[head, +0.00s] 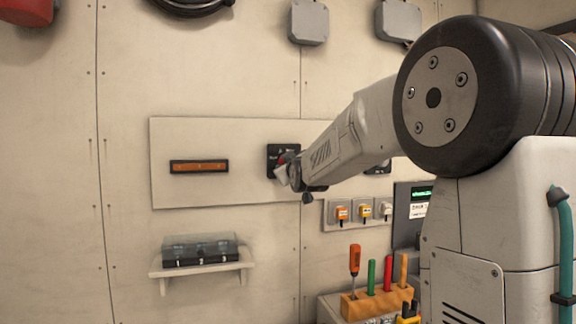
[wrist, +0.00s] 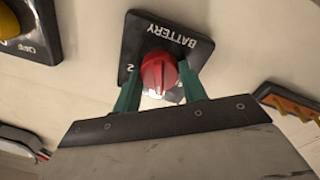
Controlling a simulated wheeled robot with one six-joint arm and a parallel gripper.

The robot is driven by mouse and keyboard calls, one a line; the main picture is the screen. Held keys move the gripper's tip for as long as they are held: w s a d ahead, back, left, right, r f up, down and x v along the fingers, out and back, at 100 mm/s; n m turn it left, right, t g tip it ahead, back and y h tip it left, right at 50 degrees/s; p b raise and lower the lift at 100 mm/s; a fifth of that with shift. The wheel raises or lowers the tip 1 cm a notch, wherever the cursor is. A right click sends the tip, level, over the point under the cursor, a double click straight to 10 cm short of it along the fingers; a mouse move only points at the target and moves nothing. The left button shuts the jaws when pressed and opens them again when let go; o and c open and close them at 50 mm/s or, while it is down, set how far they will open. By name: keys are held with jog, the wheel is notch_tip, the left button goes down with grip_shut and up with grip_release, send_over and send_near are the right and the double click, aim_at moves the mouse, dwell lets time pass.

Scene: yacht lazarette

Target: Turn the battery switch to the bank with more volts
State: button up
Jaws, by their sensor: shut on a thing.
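The battery switch is a black square plate lettered BATTERY with a red knob (wrist: 158,73). In the wrist view it appears upside down, and a "2" shows at the plate's left side. In the head view the switch plate (head: 283,152) sits on the pale wall panel, partly covered by my gripper (head: 290,172). In the wrist view my gripper (wrist: 160,88) has its green fingers on both sides of the red knob, shut on it. The knob's pointer direction and most position marks are hidden or unclear. An orange-brown display strip (head: 199,166) is on the panel at left; no readable volts show.
A second black plate with a yellow knob (wrist: 8,22), lettered OFF, is near the switch. A shelf (head: 200,268) holds a clear-lidded box. Below right are several sockets (head: 362,211), a meter with a green display (head: 421,194), and a tool block (head: 376,300).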

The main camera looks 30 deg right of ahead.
jog(key=shift+n, duration=0.3)
jog(key=o, duration=1)
jog(key=v, duration=0.8)
jog(key=shift+w, duration=0.1)
